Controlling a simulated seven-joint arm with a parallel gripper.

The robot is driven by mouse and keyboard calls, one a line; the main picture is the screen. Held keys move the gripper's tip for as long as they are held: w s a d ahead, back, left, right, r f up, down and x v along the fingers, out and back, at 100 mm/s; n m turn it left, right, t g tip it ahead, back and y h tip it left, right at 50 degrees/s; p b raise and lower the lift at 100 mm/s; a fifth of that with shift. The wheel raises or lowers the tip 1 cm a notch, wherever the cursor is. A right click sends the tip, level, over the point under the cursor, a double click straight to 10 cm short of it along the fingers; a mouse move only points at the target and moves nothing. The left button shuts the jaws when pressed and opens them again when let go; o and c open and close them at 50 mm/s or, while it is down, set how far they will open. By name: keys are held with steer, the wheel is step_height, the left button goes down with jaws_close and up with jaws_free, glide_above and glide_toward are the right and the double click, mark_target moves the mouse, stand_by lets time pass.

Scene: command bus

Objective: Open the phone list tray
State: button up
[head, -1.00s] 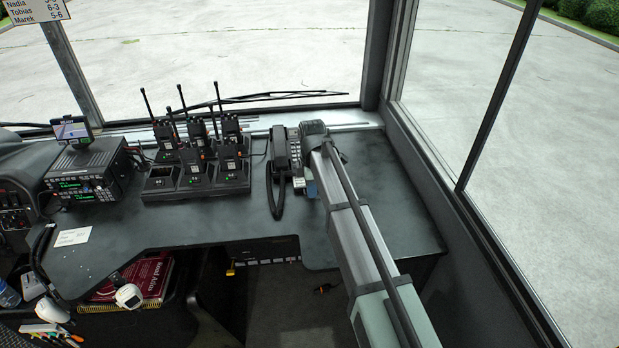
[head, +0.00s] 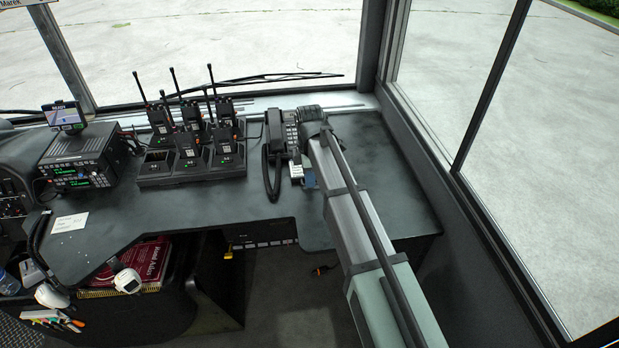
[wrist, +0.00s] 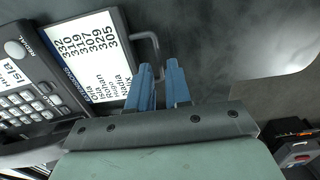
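The phone list tray (wrist: 105,60) shows in the wrist view as a white card of names and numbers in a dark frame, exposed at the edge of the desk phone (wrist: 35,100). A thin metal loop handle (wrist: 150,38) stands out from its end. My gripper (wrist: 160,65) has two blue fingers with a narrow gap between them. The lower end of the handle runs into that gap; whether the fingers touch it is unclear. In the head view the phone (head: 291,133) stands on the desk, and my blue fingers (head: 309,178) show small beside the white tray end (head: 296,170).
A charger rack (head: 190,165) with several radios stands left of the phone, near its handset (head: 272,130). A radio set (head: 78,165) is further left. The desk (head: 385,175) is clear right of my arm. Windows border the desk.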

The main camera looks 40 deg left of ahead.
step_height(320, 180, up, 13)
stand_by(0.5)
stand_by(0.4)
